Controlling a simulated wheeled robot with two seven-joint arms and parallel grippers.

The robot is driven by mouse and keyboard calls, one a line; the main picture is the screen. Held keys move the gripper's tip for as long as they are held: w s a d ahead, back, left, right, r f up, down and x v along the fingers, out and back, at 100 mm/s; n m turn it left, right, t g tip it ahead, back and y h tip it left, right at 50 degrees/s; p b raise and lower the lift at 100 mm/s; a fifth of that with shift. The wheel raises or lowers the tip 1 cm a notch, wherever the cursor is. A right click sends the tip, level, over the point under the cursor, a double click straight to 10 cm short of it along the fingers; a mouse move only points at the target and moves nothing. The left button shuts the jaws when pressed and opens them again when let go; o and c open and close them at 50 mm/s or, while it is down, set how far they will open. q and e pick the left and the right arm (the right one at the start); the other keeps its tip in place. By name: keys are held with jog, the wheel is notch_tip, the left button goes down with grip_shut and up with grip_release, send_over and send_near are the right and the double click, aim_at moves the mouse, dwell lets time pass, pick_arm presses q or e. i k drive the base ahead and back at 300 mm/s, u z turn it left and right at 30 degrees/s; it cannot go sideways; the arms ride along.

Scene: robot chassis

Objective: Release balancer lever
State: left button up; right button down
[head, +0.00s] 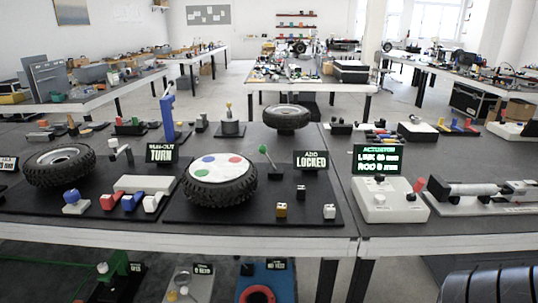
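A lever with a green ball knob (263,149) stands on a black board (300,210) on the near table, leaning up and left. Its rod meets a base behind the wheel's right side. A tire (219,179) with a white face and red, green and blue dots sits just left of the lever on the same board. Neither of my grippers shows in the head view.
Small blocks (281,210) lie at the board's front. A left station has another tire (59,164), a "TURN" sign (161,152) and a blue post (168,112). A white actuator box (388,200) stands right. A dark ribbed object (490,285) is at bottom right; I cannot tell what.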

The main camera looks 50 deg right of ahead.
aim_at(262, 149)
jog(key=z, duration=0.7)
